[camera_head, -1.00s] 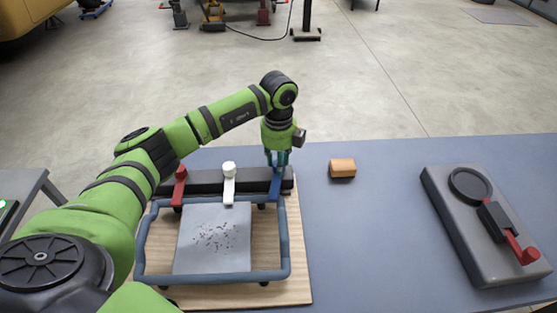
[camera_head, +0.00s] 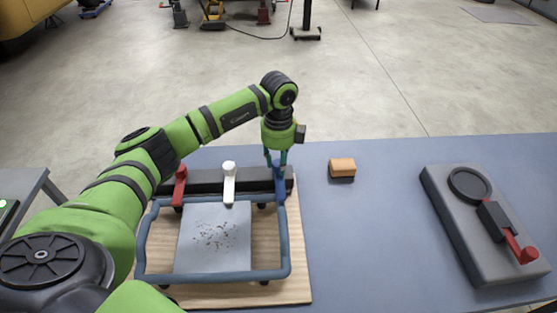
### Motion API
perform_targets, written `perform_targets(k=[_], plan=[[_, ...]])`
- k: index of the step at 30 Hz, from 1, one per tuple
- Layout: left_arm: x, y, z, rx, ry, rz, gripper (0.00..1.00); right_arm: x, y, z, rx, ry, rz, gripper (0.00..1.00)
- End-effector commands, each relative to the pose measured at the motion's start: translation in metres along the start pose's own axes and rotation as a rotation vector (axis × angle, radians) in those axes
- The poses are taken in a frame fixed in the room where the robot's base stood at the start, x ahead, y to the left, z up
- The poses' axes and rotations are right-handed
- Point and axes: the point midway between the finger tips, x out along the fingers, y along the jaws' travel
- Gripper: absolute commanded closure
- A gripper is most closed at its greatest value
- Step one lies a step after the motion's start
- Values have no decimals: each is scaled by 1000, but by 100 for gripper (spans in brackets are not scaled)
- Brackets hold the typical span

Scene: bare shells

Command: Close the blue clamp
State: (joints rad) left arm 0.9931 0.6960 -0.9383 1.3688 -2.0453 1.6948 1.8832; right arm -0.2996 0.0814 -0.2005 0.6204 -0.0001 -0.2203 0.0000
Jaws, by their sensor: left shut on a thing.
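The blue clamp (camera_head: 281,188) sits at the right end of a dark bar (camera_head: 205,187) along the back of a blue-grey frame (camera_head: 288,240). My left gripper (camera_head: 277,164) points down from above, its fingers shut on the upper part of the blue clamp and partly hiding it. A red clamp (camera_head: 180,185) and a white clamp (camera_head: 229,185) are on the same bar, to the left. My right gripper is out of view.
The frame surrounds a speckled grey sheet (camera_head: 213,238) on a wooden board (camera_head: 300,285). An orange-and-dark block (camera_head: 342,170) lies to the right of my left gripper. A grey fixture with a red handle (camera_head: 480,240) stands far right. The blue table (camera_head: 375,235) between is clear.

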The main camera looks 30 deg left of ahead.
Motion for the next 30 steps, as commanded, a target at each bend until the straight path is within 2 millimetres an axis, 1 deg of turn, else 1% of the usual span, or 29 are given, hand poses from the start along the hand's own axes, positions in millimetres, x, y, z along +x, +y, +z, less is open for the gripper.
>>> perform_targets(k=[1,2,11,14,17,20,27,30], plan=[[2,1,0,-3,1,4,54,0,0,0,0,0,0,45],[2,1,0,-3,1,4,42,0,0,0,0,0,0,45],[0,0,0,-1,0,2,42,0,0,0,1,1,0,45],[-3,0,0,0,0,0,42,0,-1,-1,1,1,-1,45],[-15,-1,0,-1,0,-2,42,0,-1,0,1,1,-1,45],[-34,-1,0,0,0,-4,42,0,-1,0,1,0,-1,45],[-85,-1,0,-1,0,-2,42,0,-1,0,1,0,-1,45],[-101,0,0,-1,-1,0,42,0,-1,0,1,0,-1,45]])
